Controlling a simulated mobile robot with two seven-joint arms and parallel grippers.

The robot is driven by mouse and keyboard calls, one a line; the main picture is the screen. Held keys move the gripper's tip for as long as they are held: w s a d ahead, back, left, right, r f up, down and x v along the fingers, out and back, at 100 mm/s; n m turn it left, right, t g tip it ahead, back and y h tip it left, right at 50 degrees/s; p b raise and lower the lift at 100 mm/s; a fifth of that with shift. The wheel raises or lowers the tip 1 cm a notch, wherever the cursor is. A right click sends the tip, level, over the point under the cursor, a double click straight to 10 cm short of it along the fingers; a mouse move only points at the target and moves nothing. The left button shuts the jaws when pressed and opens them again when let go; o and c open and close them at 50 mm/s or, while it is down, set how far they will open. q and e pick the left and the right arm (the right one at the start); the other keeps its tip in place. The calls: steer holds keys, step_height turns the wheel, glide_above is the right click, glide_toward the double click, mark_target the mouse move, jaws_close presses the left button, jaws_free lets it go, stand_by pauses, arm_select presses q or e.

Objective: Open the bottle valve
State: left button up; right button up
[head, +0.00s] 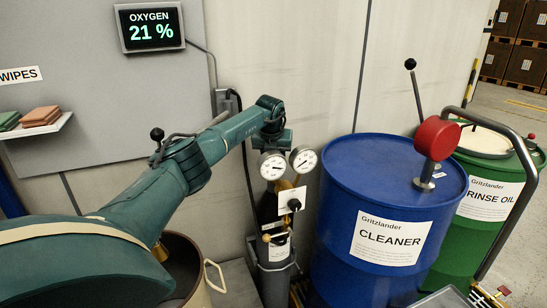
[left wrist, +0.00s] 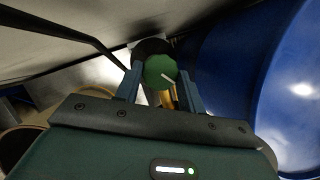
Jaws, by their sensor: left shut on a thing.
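The gas bottle (head: 272,250) stands upright against the wall, left of the blue drum. Two round gauges (head: 272,165) sit at its top, and a black knob (head: 294,204) on a white plate is below them. My left gripper (head: 272,138) reaches down over the bottle top from the left; its fingertips are hard to see behind the gauges. My right gripper is not in view.
A blue CLEANER drum (head: 375,195) with a red round part (head: 436,138) stands close right of the bottle. A green RINSE OIL drum (head: 490,195) and a grey rail (head: 520,150) are further right. An oxygen display (head: 150,27) reads 21 %. A beige bucket (head: 200,285) is at lower left.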

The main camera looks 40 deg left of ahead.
arm_select(q)
steer(key=shift+s+a+m+h+p, duration=0.15)
steer(key=shift+m+h+p, duration=0.2)
steer(key=shift+m, duration=0.65)
steer(key=shift+m+h, duration=0.35)
steer(key=shift+m, duration=0.45)
steer(key=m+h+b, duration=0.1)
steer(key=m, duration=0.2)
steer(key=shift+a+m+t, duration=0.15)
steer(key=shift+m+t, duration=0.15)
steer(key=shift+t, duration=0.1)
steer(key=shift+m+h, duration=0.3)
steer(key=shift+m, duration=0.1)
steer(key=o, duration=1)
